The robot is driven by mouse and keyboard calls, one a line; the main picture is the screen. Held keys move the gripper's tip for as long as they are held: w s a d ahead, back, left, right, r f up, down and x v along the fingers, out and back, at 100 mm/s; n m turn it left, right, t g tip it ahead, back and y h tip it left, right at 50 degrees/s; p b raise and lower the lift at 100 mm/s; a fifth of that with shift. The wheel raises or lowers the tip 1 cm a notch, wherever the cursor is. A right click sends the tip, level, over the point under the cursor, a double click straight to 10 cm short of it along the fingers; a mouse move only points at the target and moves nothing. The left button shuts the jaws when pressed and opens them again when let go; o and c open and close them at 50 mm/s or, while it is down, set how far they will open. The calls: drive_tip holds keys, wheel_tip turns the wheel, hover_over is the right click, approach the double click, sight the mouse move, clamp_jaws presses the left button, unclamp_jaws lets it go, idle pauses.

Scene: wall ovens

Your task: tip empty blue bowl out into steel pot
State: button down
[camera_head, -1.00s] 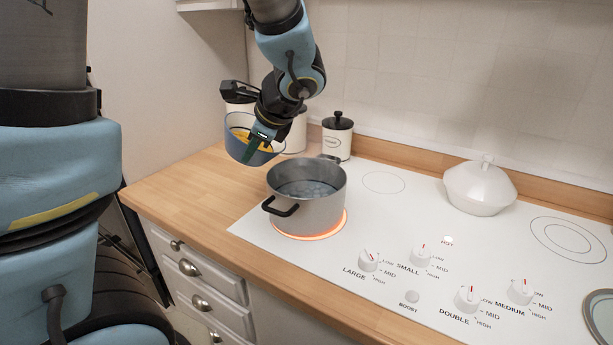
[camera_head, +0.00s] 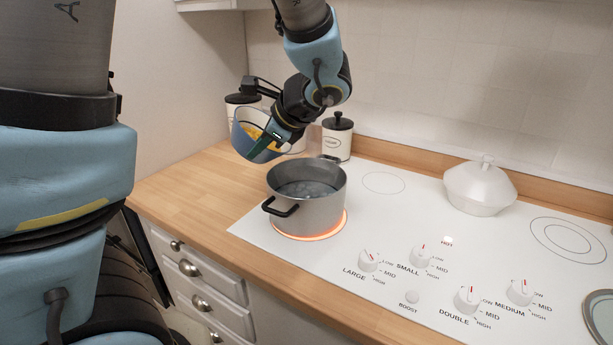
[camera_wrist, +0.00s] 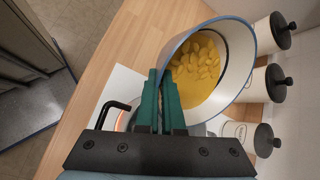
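The blue bowl (camera_head: 253,146) is held in the air above the counter, behind and left of the pot, and tilted. It is not empty: yellow pieces (camera_wrist: 198,64) in yellow liquid (camera_wrist: 205,97) lie inside it. My gripper (camera_head: 268,139) is shut on the bowl's rim; its green fingers (camera_wrist: 160,100) pinch the wall in the wrist view. The steel pot (camera_head: 318,211) stands upright on a glowing burner, with liquid that looks bubbly inside. In the wrist view the bowl and fingers hide most of the pot.
White canisters with black lids stand behind, one (camera_head: 337,139) near the pot; others show in the wrist view (camera_wrist: 276,83). A white lidded dish (camera_head: 479,187) sits on the white cooktop (camera_head: 400,225). Knobs line its front. The wooden counter (camera_head: 185,180) left of the pot is clear.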

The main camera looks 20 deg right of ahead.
drive_tip(key=shift+s+d+r+m+t+y, duration=0.2)
drive_tip(key=shift+d+r+t+y, duration=0.25)
drive_tip(key=shift+y, duration=0.3)
drive_tip(key=shift+s+d+r+m+t+y, duration=0.25)
drive_tip(key=shift+r+t+y, duration=0.25)
drive_tip(key=shift+y, duration=0.25)
idle(0.9)
drive_tip(key=shift+s+d+r+m+t+y+b, duration=0.1)
drive_tip(key=shift+d+r+m+t+y+b, duration=0.2)
drive_tip(key=shift+t+y+b, duration=0.2)
drive_tip(key=shift+s+d+r+m+t+y+b, duration=0.15)
drive_tip(key=shift+d+t+y+b, duration=0.15)
drive_tip(key=shift+y, duration=0.3)
idle(1.5)
drive_tip(key=shift+s+d+r+t+y+p, duration=0.15)
drive_tip(key=shift+s+d+t+y+p, duration=0.1)
drive_tip(key=shift+d+t+y+p, duration=0.25)
drive_tip(key=shift+s+d+r+t+y+p, duration=0.1)
drive_tip(key=shift+s+d+r+t+p, duration=0.1)
drive_tip(key=shift+d+p, duration=0.35)
idle(0.4)
drive_tip(key=shift+s+d+r+m+t+y+p, duration=0.1)
drive_tip(key=shift+s+d+m+t+y+p, duration=0.1)
drive_tip(key=shift+d+m+t+y+p, duration=0.45)
idle(0.9)
